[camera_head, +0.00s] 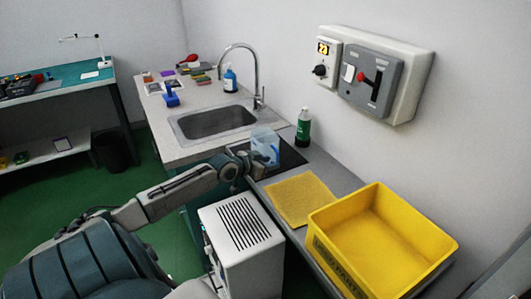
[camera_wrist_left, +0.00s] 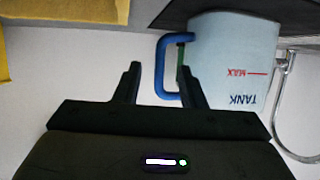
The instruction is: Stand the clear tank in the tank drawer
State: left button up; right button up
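The clear tank (camera_head: 265,146), pale and see-through, stands on a dark panel (camera_head: 290,158) in the worktop beside the sink. In the left wrist view the tank (camera_wrist_left: 232,60) appears upside down, with a red MAX line, the word TANK and a blue handle (camera_wrist_left: 161,72). My left gripper (camera_head: 247,159) is at the tank's near left side. In the wrist view its fingers (camera_wrist_left: 160,82) are apart, with the handle's upright bar between them and a visible gap on the left. The right finger overlaps the handle's loop. No tank drawer can be made out. My right gripper is not in view.
A yellow mat (camera_head: 299,199) and yellow crate (camera_head: 335,246) lie to the right. A green bottle (camera_head: 303,127) stands behind the tank; the sink (camera_head: 214,121) and tap (camera_head: 257,75) are to the left.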

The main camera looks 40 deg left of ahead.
aim_at(278, 161)
pick_arm(q)
jog(key=p+x, duration=0.1)
jog(key=x, duration=0.4)
jog(key=shift+r, duration=0.1)
grip_shut()
